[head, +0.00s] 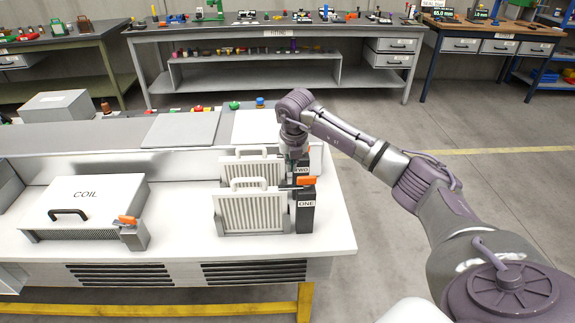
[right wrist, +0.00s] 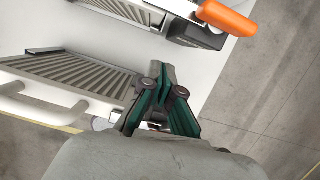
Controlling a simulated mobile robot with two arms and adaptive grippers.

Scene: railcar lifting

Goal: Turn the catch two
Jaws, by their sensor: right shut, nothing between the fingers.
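Catch two is a dark post labelled TWO (head: 302,170), standing at the right end of the rear ribbed panel (head: 262,168). My right gripper (head: 295,153) is at its top and covers where its lever would show; I cannot tell whether they touch. In front stands catch one, a dark post labelled ONE (head: 305,212), with an orange lever (head: 306,181) pointing right. In the right wrist view my right gripper (right wrist: 160,84) has its fingers shut and empty beside a ribbed panel (right wrist: 80,73). An orange lever (right wrist: 227,17) shows beyond, apart from the fingers. My left gripper is out of view.
A box labelled COIL (head: 85,205) with its own orange-levered catch (head: 130,230) sits to the left on the white bench (head: 180,247). The front ribbed panel (head: 250,212) has an upright handle. Open floor lies right of the bench.

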